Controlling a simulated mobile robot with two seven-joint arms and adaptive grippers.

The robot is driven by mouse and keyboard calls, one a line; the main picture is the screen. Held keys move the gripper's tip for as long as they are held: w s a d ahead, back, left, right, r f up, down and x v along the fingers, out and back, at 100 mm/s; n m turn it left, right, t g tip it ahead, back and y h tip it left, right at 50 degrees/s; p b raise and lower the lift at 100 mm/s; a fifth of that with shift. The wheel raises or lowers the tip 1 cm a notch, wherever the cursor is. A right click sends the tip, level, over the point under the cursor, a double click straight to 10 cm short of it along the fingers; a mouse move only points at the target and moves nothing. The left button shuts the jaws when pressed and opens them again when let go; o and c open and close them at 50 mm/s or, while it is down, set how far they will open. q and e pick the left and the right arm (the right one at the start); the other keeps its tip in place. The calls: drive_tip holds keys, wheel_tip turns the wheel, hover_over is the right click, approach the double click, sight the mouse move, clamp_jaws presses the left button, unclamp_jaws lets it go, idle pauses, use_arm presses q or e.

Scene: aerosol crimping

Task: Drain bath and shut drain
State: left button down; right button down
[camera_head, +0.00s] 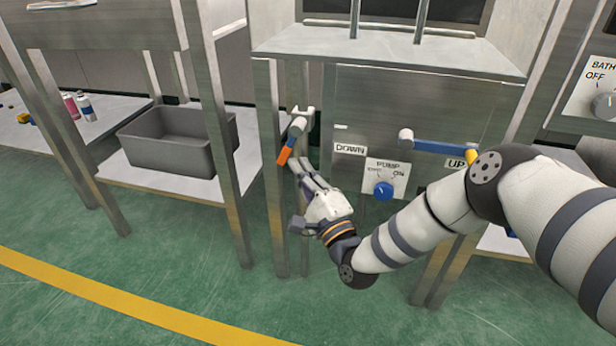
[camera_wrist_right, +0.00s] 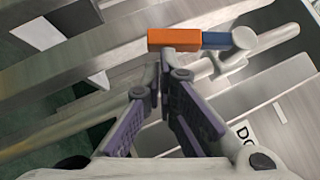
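A valve lever with an orange grip (camera_head: 284,155) and a blue section hangs tilted from a white pipe fitting on the left of the steel cabinet (camera_head: 345,110). The lever (camera_wrist_right: 188,39) also shows in the right wrist view, just beyond the fingertips. My right gripper (camera_head: 301,170) is close below the lever, with its fingers pointing up at it. In the right wrist view, its two purple-padded fingers (camera_wrist_right: 160,95) are apart with nothing between them. A second lever (camera_head: 440,145), blue with a yellow end, lies nearly level between the DOWN and UP labels. My left gripper is not in view.
A blue PUMP knob (camera_head: 383,190) sits below the labels. A grey BATH knob (camera_head: 605,104) is at the right edge. A grey bin (camera_head: 176,151) stands on the left shelf. Steel posts flank the gripper closely; the green floor in front is clear.

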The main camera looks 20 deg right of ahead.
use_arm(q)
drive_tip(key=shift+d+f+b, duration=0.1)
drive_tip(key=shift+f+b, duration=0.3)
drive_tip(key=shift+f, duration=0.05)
use_arm(e)
drive_tip(key=shift+w+a+r, duration=0.15)
drive_tip(key=shift+w+a, duration=0.25)
drive_tip(key=shift+a, duration=0.2)
drive_tip(key=shift+w+a+r, duration=0.1)
drive_tip(key=shift+w+a, duration=0.25)
drive_tip(key=shift+a, duration=0.2)
drive_tip(key=shift+w, duration=0.1)
